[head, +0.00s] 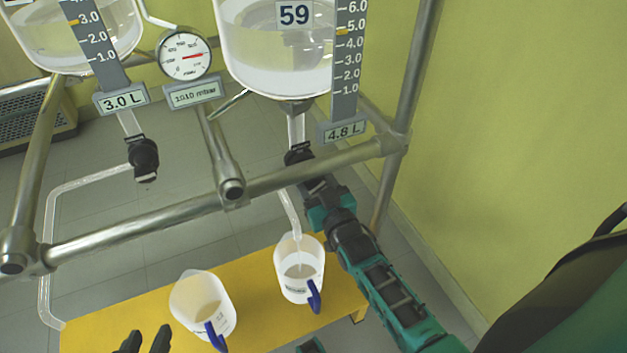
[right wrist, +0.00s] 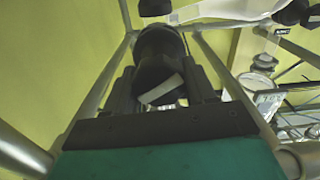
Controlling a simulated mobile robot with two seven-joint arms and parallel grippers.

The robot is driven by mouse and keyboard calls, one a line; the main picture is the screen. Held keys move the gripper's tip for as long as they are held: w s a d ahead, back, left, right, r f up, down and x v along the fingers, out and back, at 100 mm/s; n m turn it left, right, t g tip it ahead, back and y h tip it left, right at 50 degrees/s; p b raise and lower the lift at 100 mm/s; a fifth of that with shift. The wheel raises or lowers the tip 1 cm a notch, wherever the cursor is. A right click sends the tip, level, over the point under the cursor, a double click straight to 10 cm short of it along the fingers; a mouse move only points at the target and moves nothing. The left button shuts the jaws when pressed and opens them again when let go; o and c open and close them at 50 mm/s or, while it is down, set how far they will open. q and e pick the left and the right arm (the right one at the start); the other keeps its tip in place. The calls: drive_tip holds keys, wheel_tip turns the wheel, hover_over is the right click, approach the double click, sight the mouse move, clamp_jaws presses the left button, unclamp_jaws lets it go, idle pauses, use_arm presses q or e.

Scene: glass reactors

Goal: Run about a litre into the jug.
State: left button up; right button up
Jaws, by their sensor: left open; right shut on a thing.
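The right glass vessel (head: 275,60) holds pale liquid, and its readout (head: 344,132) shows 4.8 L. My right gripper (head: 305,172) is at the black valve (head: 298,153) under that vessel. In the right wrist view it is shut on the valve's dark round knob (right wrist: 160,60). A clear outlet tube (head: 290,212) leads down into the right jug (head: 299,268), which has a blue handle and some liquid inside. A thin pale streak shows below the tube end. My left gripper (head: 146,341) is open and empty at the bottom edge, left of a second jug (head: 203,305).
Both jugs stand on a yellow bench (head: 110,318). A left vessel (head: 75,40) reads 3.0 L (head: 122,98). A pressure gauge (head: 184,55) hangs between the vessels. A metal rail (head: 130,233) crosses in front.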

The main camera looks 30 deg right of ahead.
drive_tip(key=shift+r+m+p, duration=0.25)
drive_tip(key=shift+m+p, duration=0.5)
drive_tip(key=shift+m, duration=0.15)
drive_tip(key=shift+m+p, duration=0.35)
drive_tip(key=shift+m, duration=0.35)
drive_tip(key=shift+d+f+m, duration=0.1)
drive_tip(key=shift+f+m, duration=0.15)
drive_tip(key=shift+m, duration=0.95)
drive_tip(key=o, duration=1)
drive_tip(key=s+p, duration=0.1)
drive_tip(key=s, duration=0.3)
drive_tip(key=s+p, duration=0.1)
drive_tip(key=s, duration=0.3)
drive_tip(key=s+p, duration=0.1)
drive_tip(key=s, duration=0.4)
drive_tip(key=shift+a, duration=0.35)
